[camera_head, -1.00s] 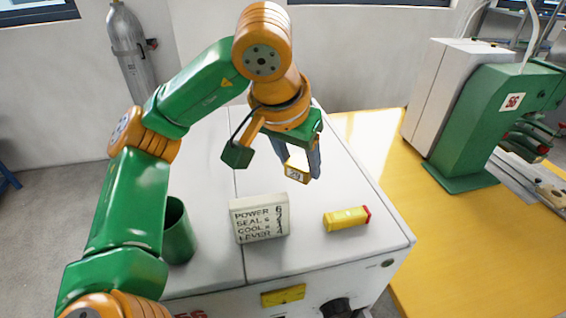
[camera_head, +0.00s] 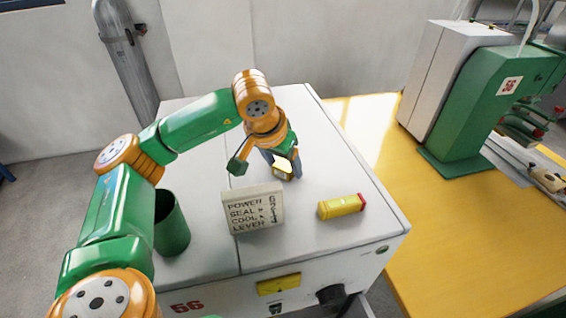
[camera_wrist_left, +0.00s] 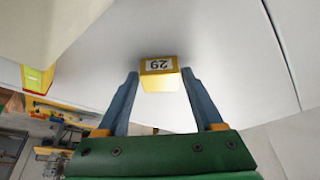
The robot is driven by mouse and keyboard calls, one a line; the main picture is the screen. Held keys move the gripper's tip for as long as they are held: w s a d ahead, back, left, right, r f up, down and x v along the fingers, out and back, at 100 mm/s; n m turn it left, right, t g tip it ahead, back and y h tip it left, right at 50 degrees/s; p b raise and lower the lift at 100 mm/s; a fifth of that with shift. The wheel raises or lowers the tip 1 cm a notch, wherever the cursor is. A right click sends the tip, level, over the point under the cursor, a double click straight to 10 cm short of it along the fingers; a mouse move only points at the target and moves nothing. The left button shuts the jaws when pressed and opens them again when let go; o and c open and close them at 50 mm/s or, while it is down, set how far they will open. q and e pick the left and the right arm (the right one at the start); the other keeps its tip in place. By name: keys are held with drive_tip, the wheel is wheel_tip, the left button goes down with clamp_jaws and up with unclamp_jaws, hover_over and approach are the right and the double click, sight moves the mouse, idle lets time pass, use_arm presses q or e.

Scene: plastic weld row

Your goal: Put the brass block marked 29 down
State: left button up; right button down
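The brass block marked 29 (camera_head: 281,168) is between the fingers of my left gripper (camera_head: 284,170), low over the white cabinet top (camera_head: 320,130), behind the lettered block. In the left wrist view the block (camera_wrist_left: 158,66) shows its 29 label, with a blue fingertip close against each side of it, so my left gripper (camera_wrist_left: 160,76) looks shut on it. I cannot tell whether the block's underside touches the cabinet top. My right gripper is not in view.
A cream lettered block (camera_head: 253,208) stands in front of the gripper. A yellow block with a red end (camera_head: 341,207) lies to its right, and a green cup (camera_head: 171,228) stands at left. A green machine (camera_head: 480,110) stands on the yellow table (camera_head: 440,230).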

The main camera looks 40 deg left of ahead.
use_arm(q)
drive_tip(key=shift+o, duration=0.7)
drive_tip(key=shift+s+r, duration=0.1)
drive_tip(key=shift+s, duration=0.05)
drive_tip(key=v, duration=0.6)
drive_tip(key=shift+r+b, duration=0.15)
drive_tip(key=shift+b, duration=0.2)
drive_tip(key=p+v, duration=0.1)
drive_tip(key=v, duration=0.5)
drive_tip(key=shift+p, duration=0.4)
